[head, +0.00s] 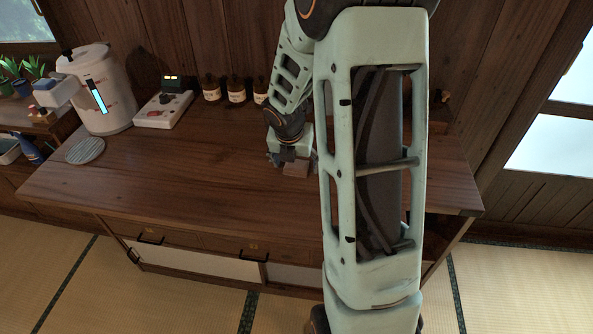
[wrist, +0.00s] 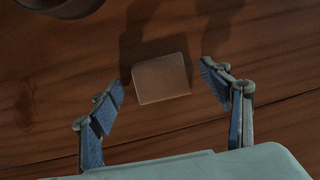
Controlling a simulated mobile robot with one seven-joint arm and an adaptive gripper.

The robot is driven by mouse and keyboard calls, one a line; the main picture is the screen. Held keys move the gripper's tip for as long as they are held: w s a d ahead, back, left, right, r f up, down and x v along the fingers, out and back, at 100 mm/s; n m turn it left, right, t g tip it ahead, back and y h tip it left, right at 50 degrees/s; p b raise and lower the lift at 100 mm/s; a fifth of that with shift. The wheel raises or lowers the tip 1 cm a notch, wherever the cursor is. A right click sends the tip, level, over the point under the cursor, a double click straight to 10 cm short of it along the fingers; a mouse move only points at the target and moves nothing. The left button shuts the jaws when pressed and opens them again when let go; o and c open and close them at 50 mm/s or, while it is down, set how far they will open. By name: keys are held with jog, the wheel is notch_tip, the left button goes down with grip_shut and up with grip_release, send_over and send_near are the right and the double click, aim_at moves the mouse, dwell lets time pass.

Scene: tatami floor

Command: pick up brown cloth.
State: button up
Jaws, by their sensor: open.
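The brown cloth (wrist: 161,79) lies flat on the wooden cabinet top as a small folded square in the wrist view. My gripper (wrist: 163,88) is open, with one blue finger on each side of the cloth and a gap to each. The fingers do not touch the cloth. In the head view my gripper (head: 288,162) is low over the cabinet top, and the brown cloth (head: 296,169) shows just below it, partly hidden by my arm.
The cabinet top (head: 200,190) is clear at the front left. A round dark object (wrist: 60,5) shows at the wrist view's upper left.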

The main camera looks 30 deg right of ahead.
aim_at(298, 161)
jog(key=c, duration=1.1)
jog(key=shift+r+p, duration=0.3)
jog(key=shift+r, duration=0.2)
notch_tip(298, 161, up, 2)
jog(key=shift+d+r+p, duration=0.1)
jog(key=shift+r+p, duration=0.15)
jog(key=shift+p, duration=0.4)
jog(key=w+a+r+p, duration=0.1)
jog(key=w+a+r, duration=0.1)
jog(key=a+r, duration=0.7)
jog(key=shift+a+r, duration=0.3)
jog(key=shift+a, duration=2.25)
